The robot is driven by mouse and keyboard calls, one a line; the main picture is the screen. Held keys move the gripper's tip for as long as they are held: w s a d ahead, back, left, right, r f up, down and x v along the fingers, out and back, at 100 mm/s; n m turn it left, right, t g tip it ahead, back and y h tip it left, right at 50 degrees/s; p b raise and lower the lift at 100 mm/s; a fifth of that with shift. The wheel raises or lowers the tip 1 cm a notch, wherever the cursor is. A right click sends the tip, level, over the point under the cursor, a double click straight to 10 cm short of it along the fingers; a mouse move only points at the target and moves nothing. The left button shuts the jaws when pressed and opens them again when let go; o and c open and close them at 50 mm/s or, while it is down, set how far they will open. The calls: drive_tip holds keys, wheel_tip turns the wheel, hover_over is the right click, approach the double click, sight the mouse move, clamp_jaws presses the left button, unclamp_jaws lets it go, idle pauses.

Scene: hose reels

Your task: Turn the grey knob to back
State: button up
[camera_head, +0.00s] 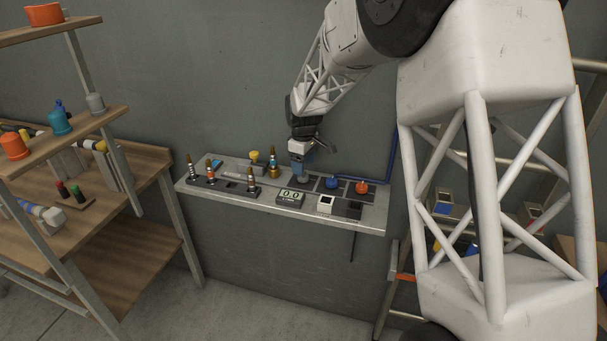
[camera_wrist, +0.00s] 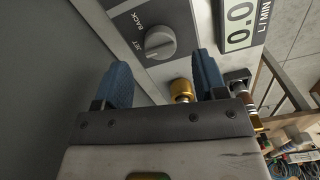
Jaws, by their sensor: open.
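The grey knob (camera_wrist: 160,42) sits on a dark panel in the wrist view, with a ridge across its face. The words JET and BACK are printed beside it; which one it points to I cannot tell. My gripper (camera_wrist: 163,66) is open, its two blue fingers spread with the knob beyond and between their tips, apart from it. In the head view my gripper (camera_head: 298,162) points down just over the grey knob (camera_head: 303,179), which it partly hides.
A blue knob (camera_head: 332,182) and a red knob (camera_head: 362,187) stand right of the grey one on the wall shelf (camera_head: 240,198). The flow display (camera_head: 290,197) reads 0.0. Several hose nozzles (camera_head: 251,180) stand at left. A brass fitting (camera_wrist: 181,90) shows between my fingers.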

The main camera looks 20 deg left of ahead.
drive_tip(key=shift+f, duration=2.1)
drive_tip(key=c, duration=0.9)
